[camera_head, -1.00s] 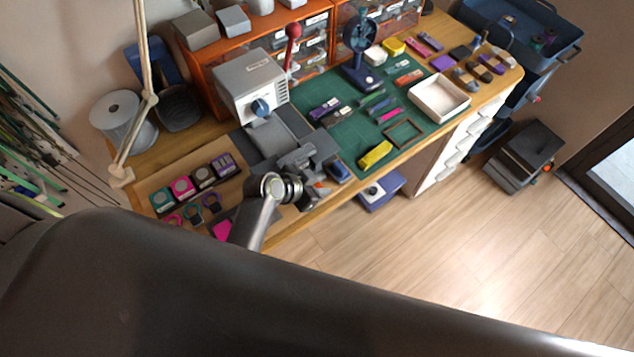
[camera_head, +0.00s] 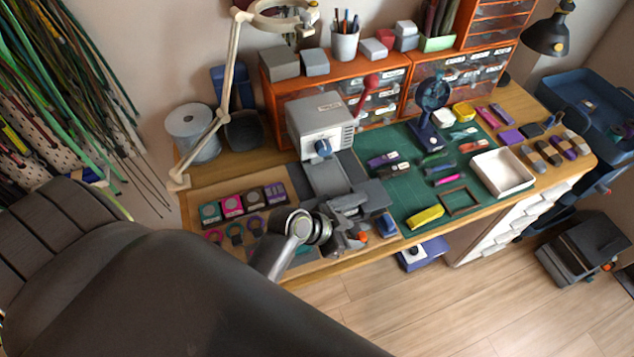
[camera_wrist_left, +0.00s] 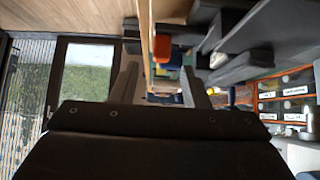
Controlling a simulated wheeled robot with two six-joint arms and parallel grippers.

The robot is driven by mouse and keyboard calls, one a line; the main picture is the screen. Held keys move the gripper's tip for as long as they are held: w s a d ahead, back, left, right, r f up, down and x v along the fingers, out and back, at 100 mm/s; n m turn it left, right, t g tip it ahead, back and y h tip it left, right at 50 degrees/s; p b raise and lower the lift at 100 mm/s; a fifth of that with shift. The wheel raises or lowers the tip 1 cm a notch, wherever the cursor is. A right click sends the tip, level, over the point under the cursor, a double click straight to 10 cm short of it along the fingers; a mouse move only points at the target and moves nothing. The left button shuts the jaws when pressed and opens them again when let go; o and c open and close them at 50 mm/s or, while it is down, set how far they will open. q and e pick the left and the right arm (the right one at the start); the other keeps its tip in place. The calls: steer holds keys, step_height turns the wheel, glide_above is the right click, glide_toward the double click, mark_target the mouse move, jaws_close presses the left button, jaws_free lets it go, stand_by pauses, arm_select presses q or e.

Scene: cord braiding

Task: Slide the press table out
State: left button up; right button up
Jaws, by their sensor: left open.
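The grey press (camera_head: 322,122), with a red lever and a blue knob, stands at the back of the bench. Its flat grey press table (camera_head: 326,176) extends forward from under the housing. A grey block (camera_head: 372,196) is at its front right; I cannot tell whether it belongs to the table. My left gripper (camera_head: 350,226) is low over the bench's front edge, beside the block, partly covered by its own wrist. In the left wrist view its fingers (camera_wrist_left: 160,88) are spread with nothing held between them. My right gripper is not in view.
A blue item (camera_head: 387,226) lies close by the gripper. Stamp-like blocks (camera_head: 232,206) stand left of the press table. A green mat (camera_head: 410,205) with tools and a yellow item (camera_head: 425,216) lies to the right. A jointed lamp arm (camera_head: 225,85) rises at the left.

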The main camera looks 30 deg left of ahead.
arm_select(q)
steer(key=v, duration=1.1)
steer(key=shift+s+r+b, duration=0.25)
steer(key=shift+r+b, duration=0.05)
steer(key=shift+b, duration=0.05)
steer(key=shift+a, duration=0.15)
